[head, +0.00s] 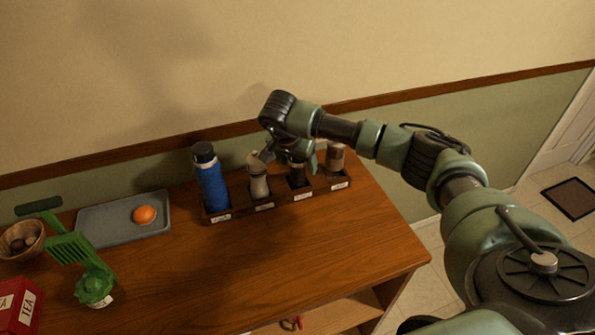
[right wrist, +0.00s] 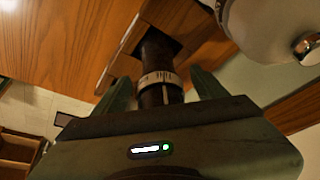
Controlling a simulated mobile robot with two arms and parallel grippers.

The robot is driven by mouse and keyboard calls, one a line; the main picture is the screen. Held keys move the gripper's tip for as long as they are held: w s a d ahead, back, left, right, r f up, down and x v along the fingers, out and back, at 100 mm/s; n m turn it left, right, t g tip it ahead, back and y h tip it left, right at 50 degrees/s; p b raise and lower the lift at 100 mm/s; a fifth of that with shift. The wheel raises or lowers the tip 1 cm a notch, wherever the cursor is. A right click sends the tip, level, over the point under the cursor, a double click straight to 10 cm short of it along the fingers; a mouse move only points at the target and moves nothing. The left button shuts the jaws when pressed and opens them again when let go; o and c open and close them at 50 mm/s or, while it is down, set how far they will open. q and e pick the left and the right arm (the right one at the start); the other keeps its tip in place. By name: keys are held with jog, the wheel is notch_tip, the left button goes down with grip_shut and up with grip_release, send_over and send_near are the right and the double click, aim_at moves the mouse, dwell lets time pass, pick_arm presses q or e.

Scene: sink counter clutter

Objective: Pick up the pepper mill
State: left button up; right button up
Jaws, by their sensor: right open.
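The dark pepper mill (head: 298,177) stands in the third compartment from the left of a wooden rack (head: 238,211) near the wall. My right gripper (head: 291,157) is above it, pointing down, and hides its upper part in the head view. In the right wrist view the mill (right wrist: 157,73), dark with a pale marked band, lies between the two fingers of my right gripper (right wrist: 161,88). The fingers are open, and gaps show on both sides of it. My left gripper is not in view.
A pale grey mill (head: 258,178) and a blue bottle (head: 213,182) stand to the left in the rack; a brownish jar (head: 335,158) stands to the right. A tray (head: 112,230) with an orange (head: 144,214) lies farther left.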

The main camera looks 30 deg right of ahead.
grip_shut()
jog(key=shift+r, duration=0.1)
